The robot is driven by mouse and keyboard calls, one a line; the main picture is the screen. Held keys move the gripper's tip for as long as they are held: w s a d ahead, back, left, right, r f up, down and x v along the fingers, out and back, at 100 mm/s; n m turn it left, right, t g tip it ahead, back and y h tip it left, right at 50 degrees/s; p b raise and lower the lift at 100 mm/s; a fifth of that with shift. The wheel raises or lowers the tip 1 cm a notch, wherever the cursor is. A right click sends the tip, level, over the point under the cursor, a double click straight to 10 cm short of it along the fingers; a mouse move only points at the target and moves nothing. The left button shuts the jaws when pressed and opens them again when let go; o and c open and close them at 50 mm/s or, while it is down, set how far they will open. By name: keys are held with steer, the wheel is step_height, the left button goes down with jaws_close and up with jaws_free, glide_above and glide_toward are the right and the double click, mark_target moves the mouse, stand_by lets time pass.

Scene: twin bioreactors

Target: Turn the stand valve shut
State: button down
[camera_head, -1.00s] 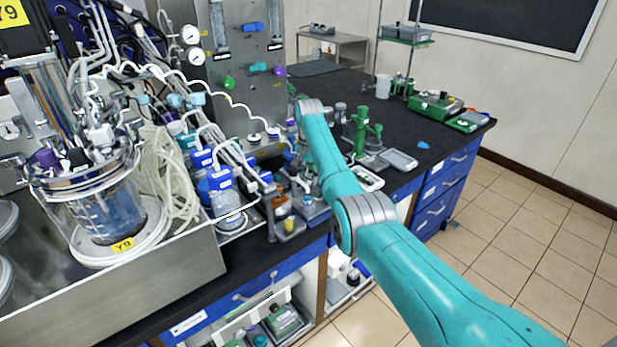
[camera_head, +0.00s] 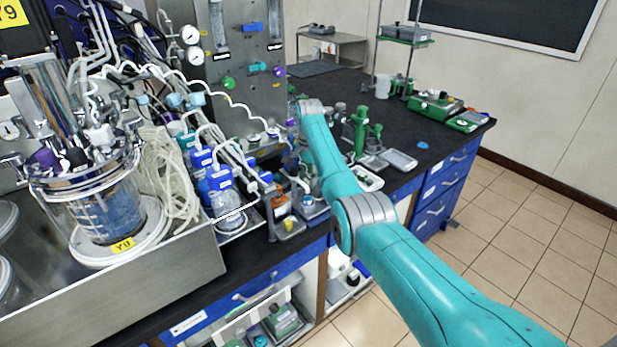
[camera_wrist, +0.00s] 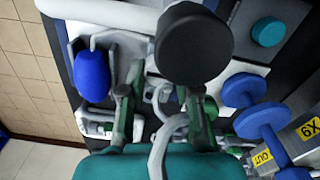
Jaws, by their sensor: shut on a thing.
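My gripper (camera_wrist: 160,112) shows in the wrist view as two dark green fingers reaching up from a teal body. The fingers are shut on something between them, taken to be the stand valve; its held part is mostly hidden. A grey curved piece lies between the fingers. A large round black knob (camera_wrist: 193,45) stands just beyond the right finger, and I cannot tell whether it touches. In the head view my teal arm reaches over the bench edge and hides the gripper and the valve.
A blue cap (camera_wrist: 92,75) lies left of the fingers, and blue knobs (camera_wrist: 262,120) stand close on the right. The glass bioreactor (camera_head: 100,205) is in a steel tray at left. A green stand (camera_head: 360,132) is beyond the arm. The floor (camera_head: 520,240) at right is clear.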

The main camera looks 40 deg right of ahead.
mark_target(309, 179)
steer(key=c, duration=1.1)
jaws_free()
step_height(309, 179, up, 12)
